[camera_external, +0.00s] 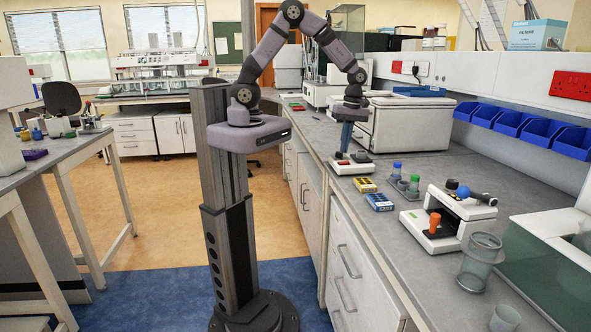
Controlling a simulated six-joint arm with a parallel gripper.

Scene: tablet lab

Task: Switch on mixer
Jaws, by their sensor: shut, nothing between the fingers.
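A small white device with a red part on its front (352,166) sits near the front edge of the grey bench; it appears to be the mixer. My gripper (343,155) points down at its left part, with its dark blue fingers shut and empty. The fingertips are at or just above the device; I cannot tell if they touch it. The fingers hide part of its top. I cannot make out the state of a switch.
Yellow (365,185) and blue (379,202) boxes lie in front of the device. A rack with capped tubes (405,184) stands to their right. A large white machine (405,123) stands behind.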

